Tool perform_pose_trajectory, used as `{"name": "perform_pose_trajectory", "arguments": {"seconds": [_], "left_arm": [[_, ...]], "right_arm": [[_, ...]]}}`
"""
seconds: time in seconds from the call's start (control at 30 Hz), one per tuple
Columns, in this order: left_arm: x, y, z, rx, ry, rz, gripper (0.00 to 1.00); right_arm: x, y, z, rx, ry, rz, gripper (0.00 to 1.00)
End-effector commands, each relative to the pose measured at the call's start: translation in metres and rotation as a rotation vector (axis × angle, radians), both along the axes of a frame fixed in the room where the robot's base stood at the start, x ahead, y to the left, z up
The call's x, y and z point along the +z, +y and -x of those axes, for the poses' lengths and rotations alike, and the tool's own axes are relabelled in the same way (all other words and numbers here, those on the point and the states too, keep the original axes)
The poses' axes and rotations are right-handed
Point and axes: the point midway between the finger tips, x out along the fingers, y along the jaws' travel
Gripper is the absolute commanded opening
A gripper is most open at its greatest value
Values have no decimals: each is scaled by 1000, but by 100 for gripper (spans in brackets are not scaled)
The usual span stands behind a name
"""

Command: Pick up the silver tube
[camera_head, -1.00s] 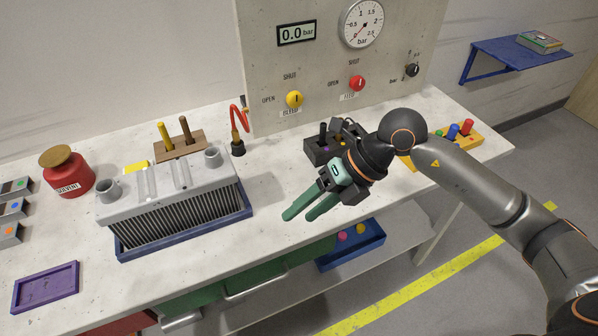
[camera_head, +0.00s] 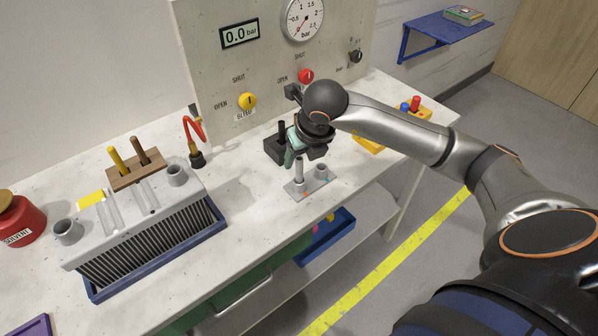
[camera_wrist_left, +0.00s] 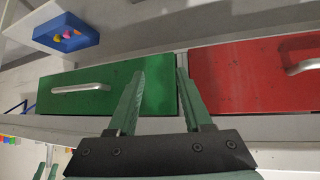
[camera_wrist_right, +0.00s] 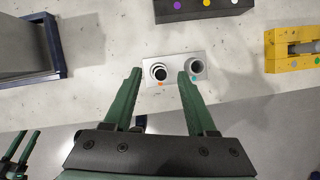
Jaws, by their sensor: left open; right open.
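The silver tube (camera_head: 299,171) stands upright on the left post position of a small grey plate (camera_head: 299,191), by an orange mark. It also shows end-on in the right wrist view (camera_wrist_right: 160,72). A shorter grey cup (camera_head: 321,171) stands beside it, by a blue mark. My right gripper (camera_head: 299,153) is open, pointing down above the tube and close to its top; in the right wrist view the tube lies between the finger directions. My left gripper (camera_wrist_left: 158,75) is open and empty, in front of the drawers, outside the head view.
A black block (camera_head: 277,148) stands behind the plate and a yellow fixture (camera_head: 369,144) to its right. A grey finned unit (camera_head: 150,240) in a blue tray is on the left. The bench's front edge is close to the plate. A gauge panel (camera_head: 270,60) rises behind.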

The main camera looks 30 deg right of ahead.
Motion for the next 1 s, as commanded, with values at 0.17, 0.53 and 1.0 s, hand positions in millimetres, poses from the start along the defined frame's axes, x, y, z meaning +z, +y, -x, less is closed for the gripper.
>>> {"name": "perform_pose_trajectory", "arguments": {"seconds": [0.17,0.53,1.0], "left_arm": [[9,0,0,1,0,1,50],[11,0,0,1,0,1,50],[11,0,0,1,0,1,50]], "right_arm": [[-20,-2,-11,-1,6,-1,57],[-46,-4,-22,1,1,-1,57],[-45,-4,-22,1,1,-1,15]]}}
